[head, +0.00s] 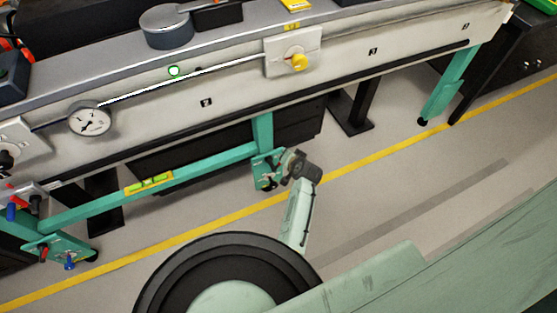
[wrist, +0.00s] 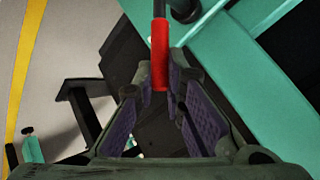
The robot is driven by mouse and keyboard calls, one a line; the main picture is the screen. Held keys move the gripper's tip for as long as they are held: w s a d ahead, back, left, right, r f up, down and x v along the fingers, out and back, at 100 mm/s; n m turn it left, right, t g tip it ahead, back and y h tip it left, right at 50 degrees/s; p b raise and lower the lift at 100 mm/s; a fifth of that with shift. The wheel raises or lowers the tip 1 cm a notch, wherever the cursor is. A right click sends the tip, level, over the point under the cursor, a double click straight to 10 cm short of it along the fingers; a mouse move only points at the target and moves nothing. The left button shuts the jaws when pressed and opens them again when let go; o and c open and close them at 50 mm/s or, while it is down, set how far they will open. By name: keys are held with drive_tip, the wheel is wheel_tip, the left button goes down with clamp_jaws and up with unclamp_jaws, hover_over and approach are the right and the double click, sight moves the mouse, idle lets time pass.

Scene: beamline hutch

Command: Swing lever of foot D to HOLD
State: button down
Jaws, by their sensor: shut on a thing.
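A red lever handle (wrist: 160,55) on a dark rod stands upright in the wrist view, between the fingertips of my gripper (wrist: 160,88). My gripper is shut on this handle. The lever belongs to a foot with a teal bracket (head: 264,172) at the bottom of the middle teal leg; teal metal (wrist: 240,65) also fills the right of the wrist view. In the head view my gripper (head: 281,166) is at this bracket and hides the lever. I cannot read a foot letter or a HOLD mark in either view.
A teal beam with a yellow-green level (head: 148,183) runs left to another foot (head: 62,248) with red and blue handles. The floor in front is clear.

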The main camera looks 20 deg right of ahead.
drive_tip(key=shift+d+f+m+y+b, duration=0.3)
drive_tip(key=shift+d+f+y+b, duration=0.1)
drive_tip(key=shift+y, duration=0.1)
idle(0.3)
drive_tip(key=c, duration=1.6)
unclamp_jaws()
drive_tip(key=shift+c, duration=0.2)
drive_tip(key=v, duration=1.2)
